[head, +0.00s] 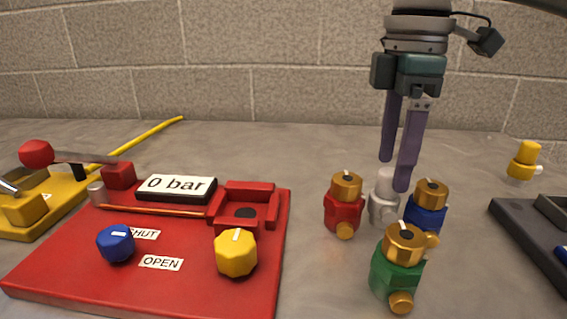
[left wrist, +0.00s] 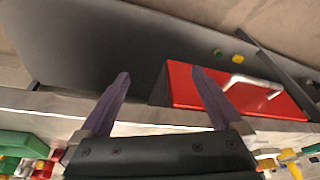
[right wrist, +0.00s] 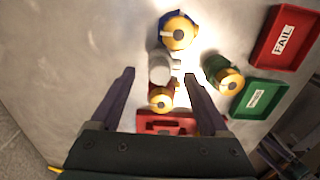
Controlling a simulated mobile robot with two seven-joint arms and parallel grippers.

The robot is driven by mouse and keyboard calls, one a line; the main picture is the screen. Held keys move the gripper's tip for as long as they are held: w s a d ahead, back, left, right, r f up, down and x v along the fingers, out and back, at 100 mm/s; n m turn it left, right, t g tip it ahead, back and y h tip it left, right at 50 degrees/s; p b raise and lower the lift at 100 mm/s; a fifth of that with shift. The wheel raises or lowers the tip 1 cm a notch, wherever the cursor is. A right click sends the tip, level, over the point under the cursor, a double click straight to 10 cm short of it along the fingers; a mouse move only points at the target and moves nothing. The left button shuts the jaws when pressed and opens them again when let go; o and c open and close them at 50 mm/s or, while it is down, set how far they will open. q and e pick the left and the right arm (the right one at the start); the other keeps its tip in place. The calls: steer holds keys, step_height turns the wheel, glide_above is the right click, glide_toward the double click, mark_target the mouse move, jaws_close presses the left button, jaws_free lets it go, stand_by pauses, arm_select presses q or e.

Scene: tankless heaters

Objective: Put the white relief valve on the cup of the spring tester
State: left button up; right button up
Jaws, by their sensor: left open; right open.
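The white relief valve (head: 384,205) stands on the grey bench, close among a red, a blue and a green valve with brass tops. In the right wrist view the white valve (right wrist: 160,70) lies between my open fingertips. My right gripper (head: 395,174) is open, pointing down just above the white valve; one finger partly covers it. I cannot tell whether it touches. My left gripper (left wrist: 161,73) is open and empty, away from the valves. I cannot tell for sure which fixture is the spring tester, and no cup is clearly visible.
The red valve (head: 345,205), blue valve (head: 427,209) and green valve (head: 396,270) crowd the white one. A red panel (head: 190,285) marked "0 bar" is left. A dark fixture (head: 520,225) is right, a yellow-topped piece (head: 524,160) behind. Trays (right wrist: 285,38) show in the right wrist view.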

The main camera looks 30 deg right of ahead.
mark_target(391, 171)
step_height(391, 171, up, 5)
steer(key=shift+f+p, duration=0.1)
steer(key=shift+p, duration=0.25)
steer(key=shift+o, duration=0.5)
steer(key=shift+r, duration=0.4)
steer(key=p, duration=0.6)
steer(key=shift+s+r, duration=0.15)
steer(key=shift+r, duration=0.15)
step_height(391, 171, down, 5)
steer(key=shift+f, duration=0.1)
step_height(391, 171, down, 6)
steer(key=shift+f+b, duration=0.1)
steer(key=shift+b, duration=0.3)
jaws_close()
